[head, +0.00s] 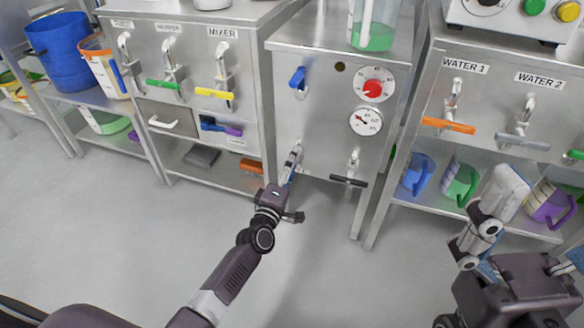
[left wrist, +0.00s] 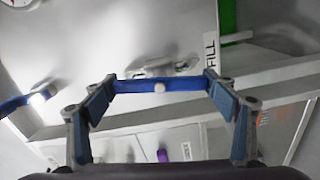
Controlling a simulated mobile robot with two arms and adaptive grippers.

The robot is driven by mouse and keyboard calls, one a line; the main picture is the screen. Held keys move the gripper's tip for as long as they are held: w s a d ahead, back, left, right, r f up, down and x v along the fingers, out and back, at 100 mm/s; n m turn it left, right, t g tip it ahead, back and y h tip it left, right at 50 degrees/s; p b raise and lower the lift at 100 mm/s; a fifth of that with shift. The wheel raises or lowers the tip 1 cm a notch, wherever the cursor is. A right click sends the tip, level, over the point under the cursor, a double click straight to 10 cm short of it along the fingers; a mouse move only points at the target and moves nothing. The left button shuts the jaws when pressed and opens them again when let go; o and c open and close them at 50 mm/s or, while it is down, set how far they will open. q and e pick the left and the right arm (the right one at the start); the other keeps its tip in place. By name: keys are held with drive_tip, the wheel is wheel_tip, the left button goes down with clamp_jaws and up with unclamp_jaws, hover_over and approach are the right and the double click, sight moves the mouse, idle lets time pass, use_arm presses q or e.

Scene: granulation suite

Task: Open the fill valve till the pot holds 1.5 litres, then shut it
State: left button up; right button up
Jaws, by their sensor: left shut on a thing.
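The pot (head: 376,28) is a clear vessel with green liquid in its lower part, on top of the middle steel cabinet. Its level marks cannot be read. My left gripper (head: 287,183) is at the tap at the lower left of that cabinet's front. In the left wrist view, its two fingers (left wrist: 160,95) are shut on the ends of the blue fill valve handle (left wrist: 160,84), beside a FILL label (left wrist: 211,60). The handle spans straight between the fingers.
The cabinet also has a black-handled tap (head: 348,181), a blue lever (head: 297,77), a red dial (head: 373,86) and a gauge (head: 366,122). Left and right cabinets carry other taps, including an orange WATER 1 handle (head: 448,125). Open floor lies in front.

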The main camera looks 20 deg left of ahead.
use_arm(q)
drive_tip(key=shift+n, duration=1)
drive_tip(key=o, duration=1.2)
drive_tip(key=shift+c, duration=0.2)
drive_tip(key=s, duration=1.2)
drive_tip(key=shift+a, duration=0.25)
